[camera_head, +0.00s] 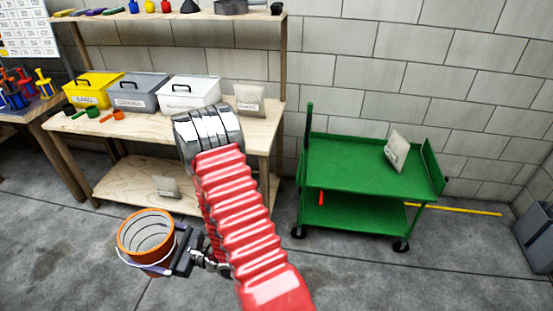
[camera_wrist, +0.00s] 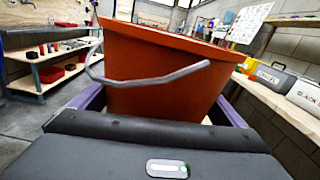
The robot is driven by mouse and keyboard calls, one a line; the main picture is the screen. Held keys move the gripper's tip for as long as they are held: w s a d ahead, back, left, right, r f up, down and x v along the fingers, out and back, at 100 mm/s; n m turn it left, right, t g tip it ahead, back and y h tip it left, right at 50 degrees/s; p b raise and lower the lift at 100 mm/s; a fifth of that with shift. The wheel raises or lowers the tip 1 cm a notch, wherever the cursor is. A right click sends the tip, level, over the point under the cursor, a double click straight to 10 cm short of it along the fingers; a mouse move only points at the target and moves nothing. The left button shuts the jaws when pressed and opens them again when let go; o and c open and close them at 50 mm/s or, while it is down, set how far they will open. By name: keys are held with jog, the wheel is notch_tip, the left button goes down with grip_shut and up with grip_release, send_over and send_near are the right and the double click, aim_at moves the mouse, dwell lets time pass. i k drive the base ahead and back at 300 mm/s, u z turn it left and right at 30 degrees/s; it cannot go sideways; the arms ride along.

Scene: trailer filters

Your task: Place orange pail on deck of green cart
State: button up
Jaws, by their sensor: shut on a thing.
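The orange pail (camera_head: 128,230) has a white-grey inside and a thin wire handle. My gripper (camera_head: 172,252) is shut on it at the lower left of the head view. The pail is upright, in front of the workbench. In the wrist view the pail (camera_wrist: 160,75) fills the middle between the purple-edged jaws (camera_wrist: 165,112), with its handle hanging across the near side. The green cart (camera_head: 345,160) stands at the right of the head view, apart from the pail. Its top deck holds a pale packet (camera_head: 397,150) leaning near the right end; the left and middle of the deck are bare.
The wooden workbench (camera_head: 140,128) carries yellow, grey and white lidded boxes (camera_head: 190,92) and a packet (camera_head: 249,97). Another packet (camera_head: 166,187) is on its lower shelf. A small red item (camera_head: 321,198) is on the cart's lower shelf. A grey bin (camera_head: 535,240) stands at far right. Floor before the cart is clear.

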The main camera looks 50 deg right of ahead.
aim_at(354, 162)
jog(key=k, duration=0.5)
jog(key=u, duration=1.4)
jog(key=i, duration=0.1)
jog(key=z, duration=2.95)
jog(key=i, duration=1)
jog(key=u, duration=0.2)
jog(key=k, duration=0.25)
jog(key=z, duration=0.05)
